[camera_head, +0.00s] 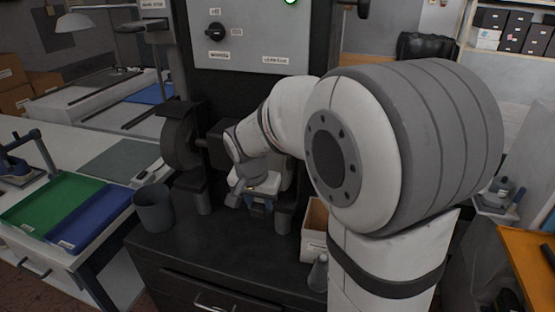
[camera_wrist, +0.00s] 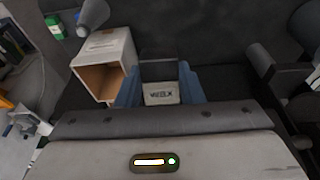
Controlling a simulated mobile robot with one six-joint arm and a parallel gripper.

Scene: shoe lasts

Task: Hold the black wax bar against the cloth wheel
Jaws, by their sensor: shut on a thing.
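My gripper (camera_wrist: 158,82) has its blue fingers shut on a small block, which I take for the wax bar (camera_wrist: 161,94). The face towards the wrist camera is pale with dark lettering that I cannot read surely. A dark part shows just beyond it between the fingers. In the head view my gripper (camera_head: 259,206) is low in front of the machine, between its two pedestals. A dark round wheel (camera_head: 178,141) in a guard is at the machine's left, apart from my gripper. I cannot tell if it is the cloth wheel. My arm hides the machine's right side.
An open box (camera_head: 314,226) stands right of my gripper; it also shows in the wrist view (camera_wrist: 104,48). A grey bin (camera_head: 154,209) stands at the left. Green (camera_head: 52,203) and blue (camera_head: 92,217) trays lie on the left bench. The dark bench's front is clear.

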